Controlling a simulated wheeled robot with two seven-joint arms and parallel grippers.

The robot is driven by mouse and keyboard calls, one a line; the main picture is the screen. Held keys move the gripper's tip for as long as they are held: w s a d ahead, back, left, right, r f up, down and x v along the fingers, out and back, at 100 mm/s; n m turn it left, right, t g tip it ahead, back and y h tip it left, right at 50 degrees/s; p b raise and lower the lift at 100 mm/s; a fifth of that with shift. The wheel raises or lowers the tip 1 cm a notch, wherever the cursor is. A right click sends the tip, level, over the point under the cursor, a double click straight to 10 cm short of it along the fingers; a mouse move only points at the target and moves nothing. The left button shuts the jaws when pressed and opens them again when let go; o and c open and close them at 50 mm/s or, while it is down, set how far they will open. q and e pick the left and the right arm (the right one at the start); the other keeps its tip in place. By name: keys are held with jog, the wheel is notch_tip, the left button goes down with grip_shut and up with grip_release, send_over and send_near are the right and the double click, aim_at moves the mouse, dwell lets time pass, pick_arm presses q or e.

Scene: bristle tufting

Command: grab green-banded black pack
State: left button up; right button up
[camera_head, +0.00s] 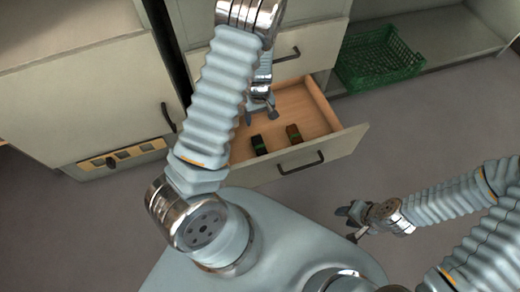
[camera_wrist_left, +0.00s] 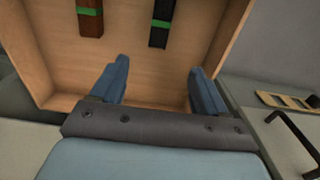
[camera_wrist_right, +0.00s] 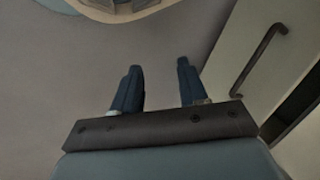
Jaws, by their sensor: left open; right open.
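The green-banded black pack (camera_head: 259,144) lies in the open wooden drawer (camera_head: 320,122), left of a green-banded brown pack (camera_head: 293,134). In the left wrist view the black pack (camera_wrist_left: 163,22) is at the top, beyond my fingertips, and the brown pack (camera_wrist_left: 90,20) is to its left. My left gripper (camera_head: 261,115) is over the drawer, open and empty, apart from both packs. It also shows in the left wrist view (camera_wrist_left: 158,82). My right gripper (camera_head: 350,224) is open and empty over the floor, outside the drawer; it also shows in the right wrist view (camera_wrist_right: 160,80).
A green crate (camera_head: 378,57) sits on a low shelf right of the drawer. The drawer front with its handle (camera_head: 300,163) juts out. A cabinet with a handle (camera_head: 169,117) stands at left. The floor at right is clear.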

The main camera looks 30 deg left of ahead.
pick_arm(q)
jog(key=b, duration=0.6)
send_over(260, 147)
jog(key=w+a, duration=0.1)
notch_tip(260, 147, down, 7)
notch_tip(260, 147, down, 8)
jog(key=shift+f+b, duration=0.25)
jog(key=shift+b, duration=0.95)
jog(key=f, duration=0.1)
jog(key=f+b, duration=0.1)
jog(key=f, duration=0.3)
jog(key=shift+s+d+f, duration=0.25)
jog(key=shift+s+d, duration=0.15)
jog(key=shift+r, duration=0.1)
jog(key=c, duration=1.1)
